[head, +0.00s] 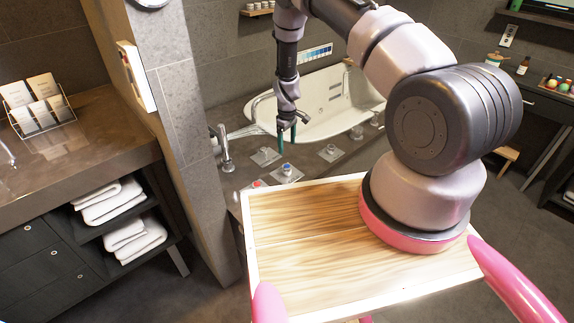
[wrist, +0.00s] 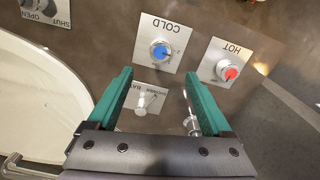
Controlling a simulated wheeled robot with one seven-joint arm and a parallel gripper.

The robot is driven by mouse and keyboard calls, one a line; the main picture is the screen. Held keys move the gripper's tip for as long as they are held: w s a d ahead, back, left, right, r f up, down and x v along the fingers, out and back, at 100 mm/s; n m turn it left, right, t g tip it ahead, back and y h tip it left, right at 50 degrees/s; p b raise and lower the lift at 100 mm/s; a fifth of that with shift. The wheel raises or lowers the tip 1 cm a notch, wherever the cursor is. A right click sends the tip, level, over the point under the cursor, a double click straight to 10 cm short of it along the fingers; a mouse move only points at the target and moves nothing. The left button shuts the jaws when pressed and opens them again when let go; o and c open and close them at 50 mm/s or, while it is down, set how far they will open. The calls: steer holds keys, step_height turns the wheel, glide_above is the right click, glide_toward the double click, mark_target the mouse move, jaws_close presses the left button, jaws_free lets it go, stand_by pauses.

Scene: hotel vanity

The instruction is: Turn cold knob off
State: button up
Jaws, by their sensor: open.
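The cold knob (wrist: 160,52) has a blue centre and sits on a pale square plate marked COLD. In the head view the blue-topped knob (head: 286,168) stands on the dark ledge beside the bathtub. My gripper (wrist: 158,76) is open and empty, its two teal fingers spread. In the wrist view the knob lies just beyond the fingertips, roughly centred between them, not touching. In the head view my gripper (head: 287,143) hangs pointing down, above and slightly behind the knob.
The hot knob (wrist: 228,70) with a red centre is right of the cold one. Another labelled plate (wrist: 150,100) with a small handle shows between my fingers. An OPEN/SHUT plate (wrist: 45,12) is at upper left. The white bathtub (head: 335,105) lies behind; a chrome spout (head: 224,148) stands left.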

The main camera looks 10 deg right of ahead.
mark_target(287, 166)
step_height(287, 166, down, 11)
steer(key=shift+f, duration=0.1)
stand_by(0.4)
jaws_close()
